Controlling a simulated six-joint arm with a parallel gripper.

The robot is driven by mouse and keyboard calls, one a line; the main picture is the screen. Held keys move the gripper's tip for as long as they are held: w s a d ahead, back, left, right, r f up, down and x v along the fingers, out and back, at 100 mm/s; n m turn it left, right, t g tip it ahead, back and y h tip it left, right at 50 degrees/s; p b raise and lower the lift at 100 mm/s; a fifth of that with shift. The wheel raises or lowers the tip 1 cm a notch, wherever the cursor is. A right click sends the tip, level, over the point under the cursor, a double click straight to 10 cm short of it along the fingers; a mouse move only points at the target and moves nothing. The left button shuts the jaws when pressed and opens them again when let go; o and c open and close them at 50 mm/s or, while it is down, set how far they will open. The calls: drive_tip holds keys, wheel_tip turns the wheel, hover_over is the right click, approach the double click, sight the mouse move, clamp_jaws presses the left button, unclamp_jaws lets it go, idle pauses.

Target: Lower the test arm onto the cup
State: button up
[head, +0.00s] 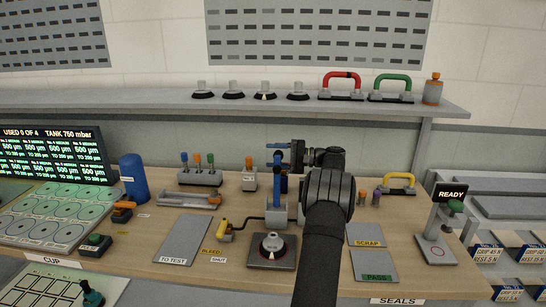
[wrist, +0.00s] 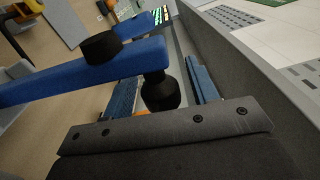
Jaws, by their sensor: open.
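The blue test arm (head: 277,146) is raised at the top of a blue upright in the middle of the bench, seen nearly end-on. In the wrist view the blue bar (wrist: 60,82) crosses close to the camera, with a black knob (wrist: 100,46) on it and a black round part by its end. A cup (head: 272,243) with a pale top and dark ring sits on a grey plate in front of the upright. My gripper (head: 298,153) is open beside the raised arm, just to its right. Contact is hidden. My forearm covers the bench right of the plate.
A yellow bleed lever (head: 222,227) stands left of the plate, joined by a dark hose. A blue cylinder (head: 133,178) and a small rack (head: 199,177) stand further left. A shelf (head: 250,108) with cups and handles runs behind. The PASS tray (head: 374,264) lies right.

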drive_tip(key=shift+a, duration=0.3)
clamp_jaws()
drive_tip(key=s+f+n, duration=0.3)
drive_tip(key=s+n, duration=0.3)
drive_tip(key=s, duration=0.3)
drive_tip(key=s+f+n, duration=0.3)
drive_tip(key=s+n, duration=0.4)
drive_tip(key=s, duration=0.3)
drive_tip(key=shift+s+f, duration=0.2)
drive_tip(key=shift+s, duration=0.05)
idle(0.3)
